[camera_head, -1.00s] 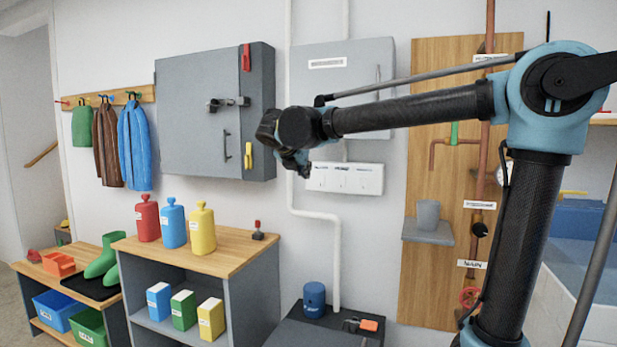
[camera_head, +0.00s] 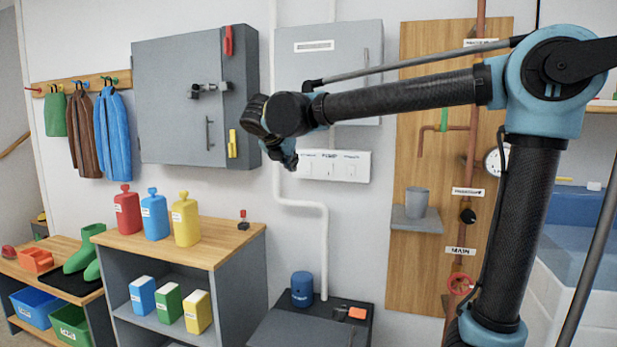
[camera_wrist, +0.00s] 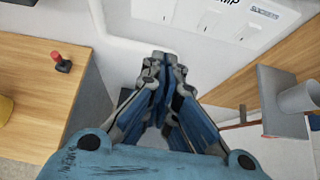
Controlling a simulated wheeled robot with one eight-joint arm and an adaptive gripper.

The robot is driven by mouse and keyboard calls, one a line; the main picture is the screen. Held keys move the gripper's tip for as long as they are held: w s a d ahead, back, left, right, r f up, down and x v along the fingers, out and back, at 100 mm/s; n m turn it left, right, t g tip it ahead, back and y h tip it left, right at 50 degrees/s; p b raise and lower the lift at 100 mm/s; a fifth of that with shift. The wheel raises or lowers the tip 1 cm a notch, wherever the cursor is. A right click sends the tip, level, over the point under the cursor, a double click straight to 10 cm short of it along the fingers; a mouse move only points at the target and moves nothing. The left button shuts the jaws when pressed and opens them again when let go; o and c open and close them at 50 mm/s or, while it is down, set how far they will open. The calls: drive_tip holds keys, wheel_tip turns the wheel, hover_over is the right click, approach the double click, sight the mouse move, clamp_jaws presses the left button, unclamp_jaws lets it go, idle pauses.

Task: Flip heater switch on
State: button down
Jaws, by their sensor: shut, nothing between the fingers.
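The white switch panel (camera_head: 335,165) is on the wall below the grey cabinet, with several rocker switches in a row and small labels. The label wording is too small to read in the head view, so I cannot tell which switch is the heater's. In the wrist view, part of the panel (camera_wrist: 215,20) shows at the top, with a label ending in "MP". In the wrist view, my gripper (camera_wrist: 165,62) is shut and empty, below the panel.
A large grey cabinet (camera_head: 180,110) hangs at left, with a smaller grey cabinet (camera_head: 350,90) above the panel. A white pipe (camera_head: 322,240) runs down the wall. A wooden shelf unit (camera_head: 215,240) holds colored bottles. A wooden pipe board (camera_head: 410,280) with a small shelf (camera_head: 415,222) stands right.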

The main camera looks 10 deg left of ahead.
sight(308, 168)
drive_tip(key=w+a+r+x, duration=0.1)
drive_tip(key=x, duration=1.2)
drive_tip(key=shift+w+d, duration=0.2)
drive_tip(key=shift+d, duration=0.2)
drive_tip(key=shift+d, duration=0.1)
